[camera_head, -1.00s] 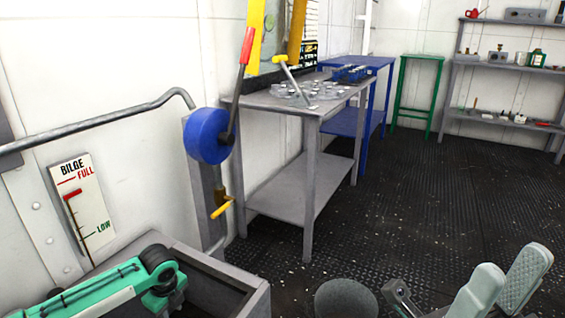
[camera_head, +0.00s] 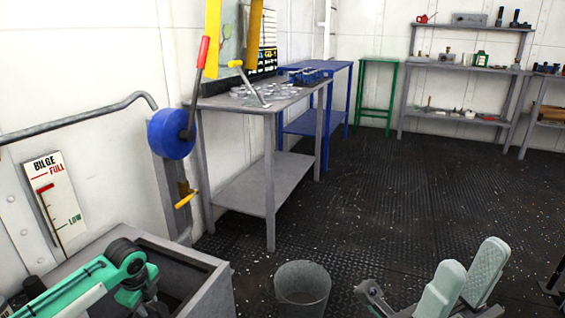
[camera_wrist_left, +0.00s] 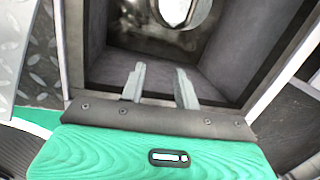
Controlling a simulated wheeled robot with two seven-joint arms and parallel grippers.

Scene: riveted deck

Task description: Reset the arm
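My left arm (camera_head: 100,275), green and white, comes in at the lower left of the head view and bends down at the open grey box (camera_head: 212,290). The left gripper (camera_wrist_left: 160,72) shows in the left wrist view, where its two pale fingers stand apart with nothing between them. They point towards the inside of the grey box (camera_wrist_left: 105,62). A shiny round metal thing (camera_wrist_left: 180,14), cut by the top edge, lies beyond the fingertips. My right gripper (camera_head: 472,254) is at the lower right, its two pale rounded fingers apart and empty over the floor.
A grey bucket (camera_head: 303,285) stands on the black floor between my arms. A grey table (camera_head: 262,186) stands ahead by the wall, near a blue reel (camera_head: 171,134) and a wall rail (camera_head: 80,121). Shelves (camera_head: 470,70) stand at the back. The middle floor is clear.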

